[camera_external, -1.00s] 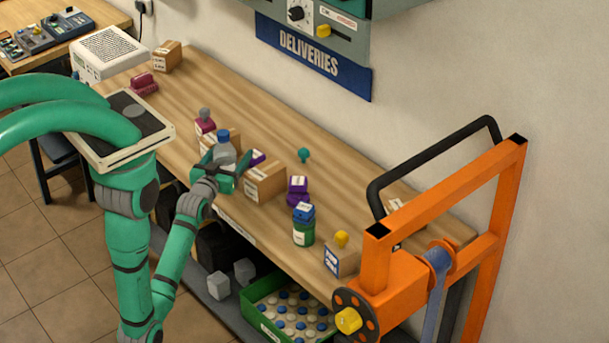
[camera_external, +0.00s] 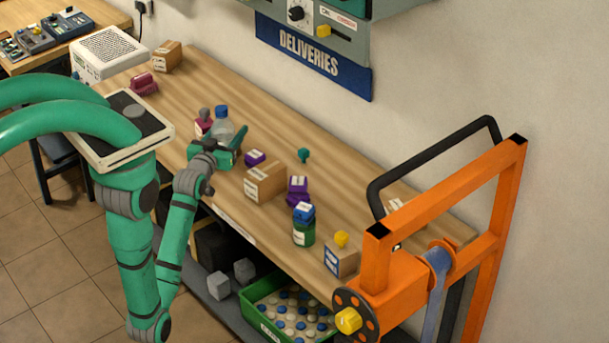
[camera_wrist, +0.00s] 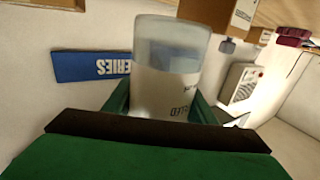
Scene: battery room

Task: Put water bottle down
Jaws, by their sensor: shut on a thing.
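The water bottle (camera_external: 221,126) is clear with a white label and a blue cap. It is upright in the external view, over the back half of the wooden bench (camera_external: 325,160). My gripper (camera_external: 222,147) is shut on it, with one finger on each side. I cannot tell whether its base touches the bench, because the gripper hides its lower part. In the wrist view the bottle (camera_wrist: 172,75) stands large between the two green fingers (camera_wrist: 160,108), and the picture is tipped over.
A maroon item (camera_external: 204,121) stands close left of the bottle. A purple item (camera_external: 255,157) and a cardboard box (camera_external: 265,182) lie to the right. A small teal knob-shaped item (camera_external: 303,155) stands further back.

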